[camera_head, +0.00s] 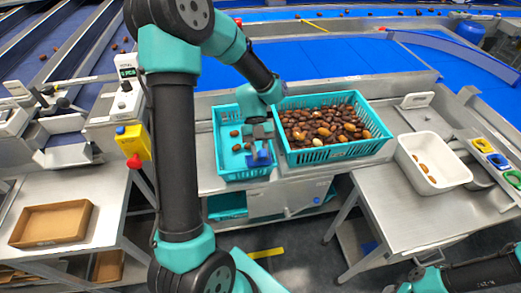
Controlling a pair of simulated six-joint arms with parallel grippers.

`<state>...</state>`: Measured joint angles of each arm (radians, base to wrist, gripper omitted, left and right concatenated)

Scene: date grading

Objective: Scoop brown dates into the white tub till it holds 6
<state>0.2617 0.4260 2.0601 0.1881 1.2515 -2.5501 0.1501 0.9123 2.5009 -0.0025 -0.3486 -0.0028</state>
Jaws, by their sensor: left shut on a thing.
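My left gripper (259,131) is shut on a blue scoop (261,157), over the right side of a small teal basket (246,173). The scoop's contents cannot be made out. A few brown dates lie in this basket, left of the scoop. A larger teal crate (336,154) to the right is heaped with dark and lighter brown dates (325,125) and a pale piece. The white tub (450,161) stands on the right table with a few brown dates (424,168) inside. Part of my right arm shows at the lower right; its gripper is not visible.
A cardboard tray (52,223) lies on the left table. A counter with a green display (128,73) and a yellow box (133,142) stand at the left. Coloured rings in a holder (496,160) lie right of the tub. The steel table before the tub is clear.

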